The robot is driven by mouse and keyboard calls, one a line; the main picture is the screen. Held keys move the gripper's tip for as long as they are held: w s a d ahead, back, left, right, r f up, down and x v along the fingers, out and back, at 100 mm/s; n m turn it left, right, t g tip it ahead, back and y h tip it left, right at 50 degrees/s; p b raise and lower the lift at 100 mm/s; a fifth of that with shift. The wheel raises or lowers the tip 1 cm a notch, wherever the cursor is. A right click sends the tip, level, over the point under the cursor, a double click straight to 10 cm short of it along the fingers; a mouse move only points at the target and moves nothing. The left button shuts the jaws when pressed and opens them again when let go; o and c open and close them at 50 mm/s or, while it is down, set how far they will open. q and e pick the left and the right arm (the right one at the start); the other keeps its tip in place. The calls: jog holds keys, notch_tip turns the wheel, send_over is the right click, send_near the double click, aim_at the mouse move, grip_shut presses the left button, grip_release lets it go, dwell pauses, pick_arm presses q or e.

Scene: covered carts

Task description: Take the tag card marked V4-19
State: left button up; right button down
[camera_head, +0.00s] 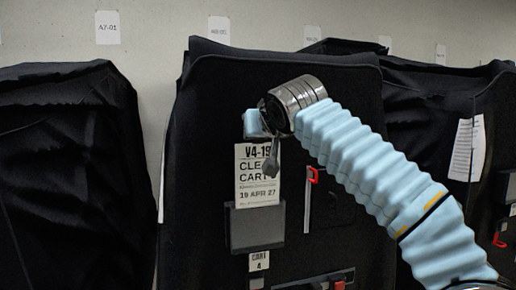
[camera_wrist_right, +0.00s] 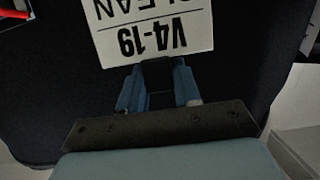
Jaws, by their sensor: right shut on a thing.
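The white tag card marked V4-19 (camera_head: 257,188) is upright on the front of the middle black-covered cart (camera_head: 215,110). It reads "CLEAN CART" and "19 APR 27". Its lower edge meets the top of a dark grey holder (camera_head: 257,228); I cannot tell whether it is still inside. My right gripper (camera_head: 271,160) is at the card's top edge, partly covering its print. In the right wrist view the card (camera_wrist_right: 150,28) appears upside down, its marked edge between the fingertips of my right gripper (camera_wrist_right: 158,70), which is shut on it. My left gripper is not in view.
A "CART 4" label (camera_head: 259,262) is below the holder. A red-ended latch (camera_head: 313,175) is to its right. Black-covered carts stand at left (camera_head: 70,170) and right (camera_head: 430,120); the right one bears a white sheet (camera_head: 467,148). Wall labels (camera_head: 107,27) hang behind.

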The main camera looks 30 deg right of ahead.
notch_tip(320, 180, up, 2)
jog(key=shift+r+p, duration=0.1)
jog(key=shift+p, duration=0.2)
jog(key=s+a+b, duration=0.1)
jog(key=s+a, duration=0.2)
jog(key=s, duration=0.6)
jog(key=s+a+b, duration=0.1)
jog(key=s+a, duration=0.2)
jog(key=s, duration=0.6)
jog(key=shift+s+a+r, duration=0.2)
jog(key=shift+s+r, duration=0.05)
jog(key=shift+s, duration=0.05)
jog(key=shift+b, duration=0.3)
